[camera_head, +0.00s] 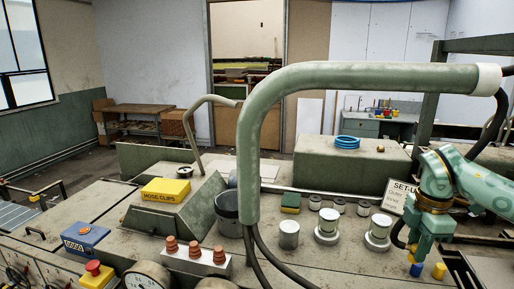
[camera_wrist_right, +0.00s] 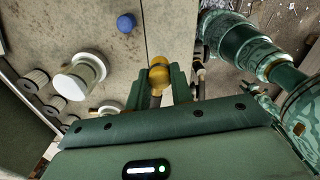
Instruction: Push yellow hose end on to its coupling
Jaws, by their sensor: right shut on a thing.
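My right gripper (camera_head: 428,254) is at the right of the head view, low over the bench. In the right wrist view its green fingers (camera_wrist_right: 158,84) are shut around a yellow-ended piece, the yellow hose end (camera_wrist_right: 158,73), with a dark length behind it. A yellow piece also shows below the gripper in the head view (camera_head: 439,271). A blue end piece (camera_head: 416,269) stands close to its left; it also shows apart from the fingers in the wrist view (camera_wrist_right: 125,22). I cannot make out the yellow coupling or whether it touches the hose end. My left gripper is out of view.
White-topped round fittings (camera_head: 379,232) stand left of the gripper. A set-up card (camera_head: 399,197) leans behind it. A large green pipe (camera_head: 350,76) arches over the bench. A yellow hose clips box (camera_head: 166,190) and a dark pot (camera_head: 228,206) are farther left.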

